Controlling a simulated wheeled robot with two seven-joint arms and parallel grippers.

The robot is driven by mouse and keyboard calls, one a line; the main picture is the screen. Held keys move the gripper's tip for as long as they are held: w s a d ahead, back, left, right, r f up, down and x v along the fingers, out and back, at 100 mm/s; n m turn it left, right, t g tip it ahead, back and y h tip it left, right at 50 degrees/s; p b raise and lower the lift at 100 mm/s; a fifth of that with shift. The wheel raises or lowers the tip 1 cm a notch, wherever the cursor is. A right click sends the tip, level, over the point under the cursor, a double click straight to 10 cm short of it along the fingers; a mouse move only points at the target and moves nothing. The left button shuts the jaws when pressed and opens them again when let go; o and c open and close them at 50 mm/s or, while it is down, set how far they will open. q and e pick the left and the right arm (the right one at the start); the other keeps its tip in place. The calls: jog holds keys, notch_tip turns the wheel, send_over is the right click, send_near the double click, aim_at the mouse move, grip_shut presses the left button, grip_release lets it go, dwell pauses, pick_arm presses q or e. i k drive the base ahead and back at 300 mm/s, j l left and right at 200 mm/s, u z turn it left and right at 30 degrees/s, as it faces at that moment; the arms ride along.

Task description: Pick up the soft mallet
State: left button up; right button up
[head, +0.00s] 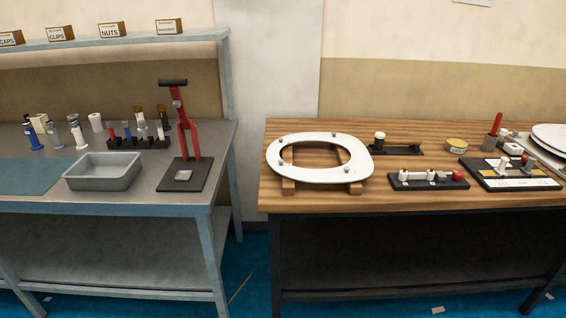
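I cannot single out the soft mallet with certainty. A small piece with a pale round top and dark lower part (380,138) stands at the left end of a black holder (408,149) on the wooden bench (300,128); it may be the mallet. A red upright handle (497,122) sticks out of a small container farther right; what it belongs to is hidden. Neither of my grippers is in view.
A white toilet seat (350,172) rests on wooden blocks on the bench. A grey bench (160,205) with a red press (195,140) and grey bin (103,184) stands left, across a gap.

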aim_at(380, 140)
jog(key=i+l, duration=0.15)
jog(key=l, duration=0.25)
jog(key=i+l, duration=0.1)
jog(key=l, duration=0.3)
jog(key=i+l+u, duration=0.1)
jog(key=l, duration=0.25)
